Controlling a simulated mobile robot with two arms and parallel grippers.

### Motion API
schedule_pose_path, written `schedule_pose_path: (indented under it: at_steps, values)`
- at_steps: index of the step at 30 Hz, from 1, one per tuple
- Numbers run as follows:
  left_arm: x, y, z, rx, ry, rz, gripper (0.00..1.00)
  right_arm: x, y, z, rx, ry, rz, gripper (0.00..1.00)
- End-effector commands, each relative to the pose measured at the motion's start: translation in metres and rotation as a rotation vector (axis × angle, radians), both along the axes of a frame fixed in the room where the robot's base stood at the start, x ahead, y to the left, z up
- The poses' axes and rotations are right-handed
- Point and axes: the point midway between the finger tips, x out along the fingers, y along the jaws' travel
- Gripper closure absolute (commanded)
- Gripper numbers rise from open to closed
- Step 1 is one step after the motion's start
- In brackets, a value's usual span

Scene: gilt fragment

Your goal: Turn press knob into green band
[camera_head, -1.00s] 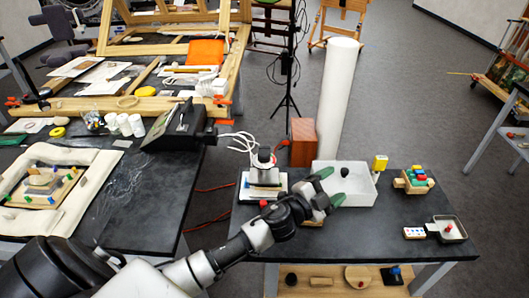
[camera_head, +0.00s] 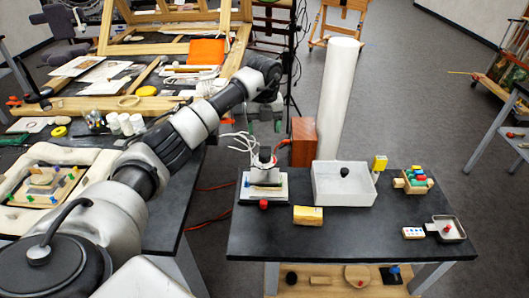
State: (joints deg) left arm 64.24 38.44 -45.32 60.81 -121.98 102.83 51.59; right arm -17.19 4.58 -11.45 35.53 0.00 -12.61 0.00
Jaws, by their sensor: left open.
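A small press (camera_head: 264,186) with a white base and a dark upright cylinder stands at the back left of the dark right-hand table. A red knob (camera_head: 263,204) shows at its front edge. No green band can be made out on it at this size. My left gripper (camera_head: 264,126) is open, with green fingertips pointing down. In the picture it is above the press, apart from it, and looks empty. My left arm crosses the left table and hides part of it, including most of the dark box there. My right gripper is not in view.
A white tray (camera_head: 325,196) with a black round piece (camera_head: 345,172) stands right of the press. A tall white roll (camera_head: 337,105) and a reddish-brown box (camera_head: 303,140) stand behind. The table's front middle is clear.

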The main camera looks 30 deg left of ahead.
Motion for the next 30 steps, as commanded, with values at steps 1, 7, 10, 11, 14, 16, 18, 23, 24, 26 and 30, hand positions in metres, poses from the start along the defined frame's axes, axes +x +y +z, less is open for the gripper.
schedule_pose_path:
  at_steps: [1,7,10,11,14,16,18,23,24,26,30]
  values:
    - [-0.001,-0.001,-0.006,-0.002,0.004,-0.001,0.32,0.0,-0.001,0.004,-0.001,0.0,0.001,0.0]
    - [-0.001,-0.002,-0.043,-0.005,0.005,-0.004,0.32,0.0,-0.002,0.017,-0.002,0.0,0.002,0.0]
    - [-0.001,-0.002,-0.062,-0.005,0.005,-0.003,0.32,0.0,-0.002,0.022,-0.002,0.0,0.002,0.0]
    - [-0.001,-0.002,-0.068,-0.005,0.003,-0.004,0.32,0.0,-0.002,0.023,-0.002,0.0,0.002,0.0]
    - [0.0,-0.002,-0.082,-0.006,0.001,-0.004,0.32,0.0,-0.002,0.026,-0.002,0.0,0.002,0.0]
    - [0.0,-0.002,-0.09,-0.007,0.001,-0.004,0.32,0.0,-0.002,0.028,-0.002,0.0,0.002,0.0]
    - [0.0,-0.002,-0.095,-0.006,-0.001,-0.005,0.32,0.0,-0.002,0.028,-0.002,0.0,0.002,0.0]
    - [0.0,-0.002,-0.101,-0.006,-0.002,-0.006,0.32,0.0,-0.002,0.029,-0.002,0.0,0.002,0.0]
    - [0.0,-0.002,-0.101,-0.006,-0.002,-0.006,0.32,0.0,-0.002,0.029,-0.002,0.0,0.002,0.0]
    - [0.0,-0.002,-0.101,-0.006,-0.002,-0.006,0.32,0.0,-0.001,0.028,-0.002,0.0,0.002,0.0]
    - [0.0,-0.002,-0.101,-0.006,-0.002,-0.006,0.4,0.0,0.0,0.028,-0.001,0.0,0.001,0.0]
